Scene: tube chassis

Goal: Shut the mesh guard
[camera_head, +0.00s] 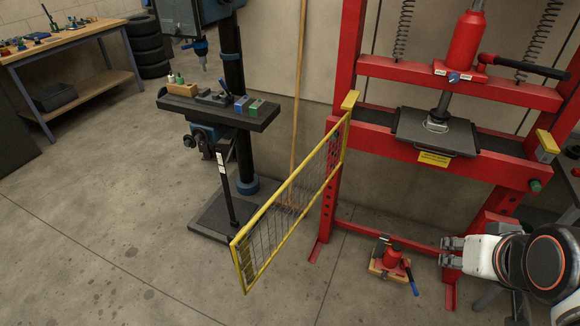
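The mesh guard (290,200) is a yellow-framed wire mesh panel. It is hinged on the left post of the red press (450,170) and stands swung open, its free end reaching out to the front left. My gripper (443,252) is at the lower right, in front of the press's right side and well apart from the guard. Its fingers point left, with a gap showing between them and nothing visible in it.
A drill press with a table (218,110) stands behind the guard. A wooden broom handle (298,100) leans on the wall. A workbench (75,50) is far left. The front-left floor is clear.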

